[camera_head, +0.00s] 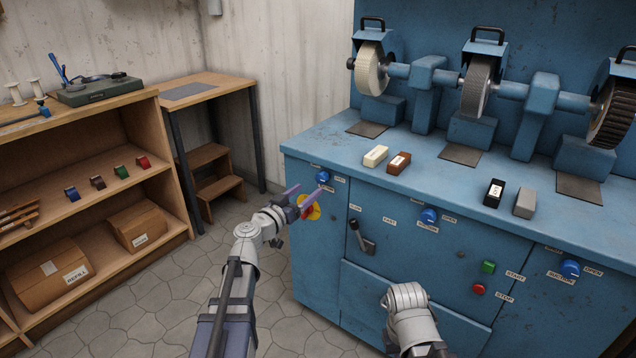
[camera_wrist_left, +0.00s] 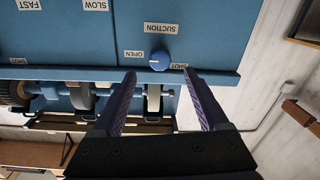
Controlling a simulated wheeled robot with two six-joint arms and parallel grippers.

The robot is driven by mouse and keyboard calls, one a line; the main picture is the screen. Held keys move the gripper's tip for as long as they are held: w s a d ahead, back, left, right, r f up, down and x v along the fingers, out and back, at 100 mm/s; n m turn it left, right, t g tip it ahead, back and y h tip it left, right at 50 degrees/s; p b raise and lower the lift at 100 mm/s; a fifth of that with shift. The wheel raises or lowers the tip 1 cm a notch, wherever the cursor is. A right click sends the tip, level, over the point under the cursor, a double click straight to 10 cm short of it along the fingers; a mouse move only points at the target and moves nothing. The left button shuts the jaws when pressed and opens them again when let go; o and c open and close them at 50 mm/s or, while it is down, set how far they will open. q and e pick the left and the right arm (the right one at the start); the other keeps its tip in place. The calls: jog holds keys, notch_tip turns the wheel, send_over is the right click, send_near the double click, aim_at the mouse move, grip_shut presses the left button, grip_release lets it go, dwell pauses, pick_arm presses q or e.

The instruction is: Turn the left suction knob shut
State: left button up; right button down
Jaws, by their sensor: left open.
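The left suction knob (camera_head: 322,177) is blue and sits on the upper left of the blue machine's front. In the left wrist view the knob (camera_wrist_left: 159,61) lies between an OPEN label and a SHUT label, under the word SUCTION. A pale mark shows on its OPEN side. My left gripper (camera_head: 303,197) is open and points at the knob. In the wrist view its two purple fingers (camera_wrist_left: 158,76) stand apart, with the knob just beyond and between the tips, apparently not gripped. My right gripper's fingers do not show; only a grey part of my right arm does.
Two more blue suction knobs (camera_head: 429,216) (camera_head: 570,268), a lever (camera_head: 361,238), a green button (camera_head: 488,267) and a red button (camera_head: 478,288) are on the front. A yellow and red disc (camera_head: 312,211) is close to my left gripper. A wooden shelf (camera_head: 165,196) stands left.

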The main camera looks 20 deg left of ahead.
aim_at(320, 180)
pick_arm(q)
jog(key=x, duration=0.6)
jog(key=shift+w, duration=0.4)
grip_shut()
